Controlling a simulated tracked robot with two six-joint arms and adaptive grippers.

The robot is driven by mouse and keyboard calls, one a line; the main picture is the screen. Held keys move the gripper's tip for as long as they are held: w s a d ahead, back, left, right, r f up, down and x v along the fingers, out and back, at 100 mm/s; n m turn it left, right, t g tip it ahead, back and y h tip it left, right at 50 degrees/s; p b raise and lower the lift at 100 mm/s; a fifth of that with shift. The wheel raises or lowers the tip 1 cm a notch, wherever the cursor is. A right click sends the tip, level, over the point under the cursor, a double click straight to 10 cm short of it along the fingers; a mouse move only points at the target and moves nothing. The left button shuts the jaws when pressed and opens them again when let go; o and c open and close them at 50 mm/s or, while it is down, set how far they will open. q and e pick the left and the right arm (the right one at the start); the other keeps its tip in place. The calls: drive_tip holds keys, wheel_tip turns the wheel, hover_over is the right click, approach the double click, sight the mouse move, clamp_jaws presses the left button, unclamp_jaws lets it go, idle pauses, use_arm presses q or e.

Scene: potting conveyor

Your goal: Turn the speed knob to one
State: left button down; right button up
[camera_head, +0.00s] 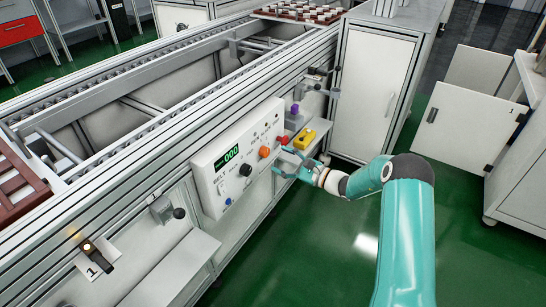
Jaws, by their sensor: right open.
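A white control panel (211,177) is fixed to the near side of the conveyor. Its green display (227,158) reads 000. A black knob (245,169) sits just below and right of the display; I cannot read its label or pointer. An orange knob (264,152) and a red button (283,141) are farther right. A small blue button (227,201) is at the lower left. My right gripper (280,161) is open and empty in front of the panel's right end, near the orange knob and red button. I cannot tell whether it touches either. My left gripper is not in view.
The conveyor rail (150,133) runs diagonally behind the panel. A yellow box (305,138) and a purple-topped part (295,109) stand right of it. A white cabinet (377,85) stands behind; green floor lies open at right.

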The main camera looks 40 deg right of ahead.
drive_tip(key=v, duration=0.7)
drive_tip(key=shift+a, duration=0.1)
